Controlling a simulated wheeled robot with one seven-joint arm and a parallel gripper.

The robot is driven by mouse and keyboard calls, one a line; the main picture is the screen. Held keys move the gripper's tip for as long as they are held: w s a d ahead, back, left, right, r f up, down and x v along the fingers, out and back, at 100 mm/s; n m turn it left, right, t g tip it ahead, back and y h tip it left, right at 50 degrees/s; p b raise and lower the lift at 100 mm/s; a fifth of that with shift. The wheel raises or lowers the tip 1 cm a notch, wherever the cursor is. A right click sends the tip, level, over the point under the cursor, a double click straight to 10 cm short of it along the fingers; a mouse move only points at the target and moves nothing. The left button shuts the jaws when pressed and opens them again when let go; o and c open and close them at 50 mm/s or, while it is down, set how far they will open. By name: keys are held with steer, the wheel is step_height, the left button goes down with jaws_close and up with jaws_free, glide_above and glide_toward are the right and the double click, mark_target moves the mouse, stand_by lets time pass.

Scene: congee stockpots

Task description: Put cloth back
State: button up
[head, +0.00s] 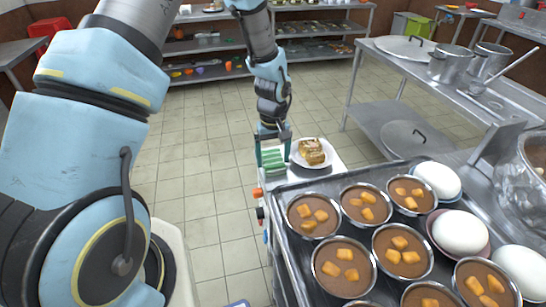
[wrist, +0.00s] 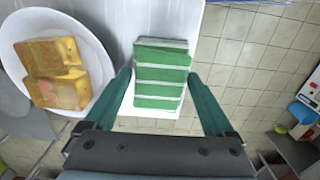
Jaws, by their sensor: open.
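The cloth (wrist: 162,72) is green with pale stripes and looks folded into a small block. It lies on a white surface (wrist: 208,22), and in the head view the cloth (head: 273,158) is just below my gripper. My gripper (wrist: 165,88) is open, with one teal finger on each side of the cloth's near part. In the head view my gripper (head: 273,150) points down at the left end of the white surface.
A white plate (wrist: 103,62) with golden toast-like pieces (wrist: 60,72) stands close left of the cloth. In the head view a metal tray (head: 290,255) with several brown-filled bowls and white domes is nearer. Tiled floor (head: 190,190) lies open to the left.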

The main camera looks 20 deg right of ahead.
mark_target(273, 159)
step_height(273, 159, up, 12)
steer(key=b, duration=0.3)
steer(key=shift+r, duration=0.15)
steer(key=s+a+r, duration=0.2)
steer(key=a, duration=1.3)
steer(key=s+a+r+t, duration=0.1)
steer(key=s+a+r, duration=0.1)
steer(key=a, duration=1.3)
steer(key=shift+t, duration=0.3)
steer(key=shift+o, duration=0.3)
steer(key=shift+a, duration=0.1)
steer(key=shift+o, duration=0.6)
steer(key=shift+w, duration=0.1)
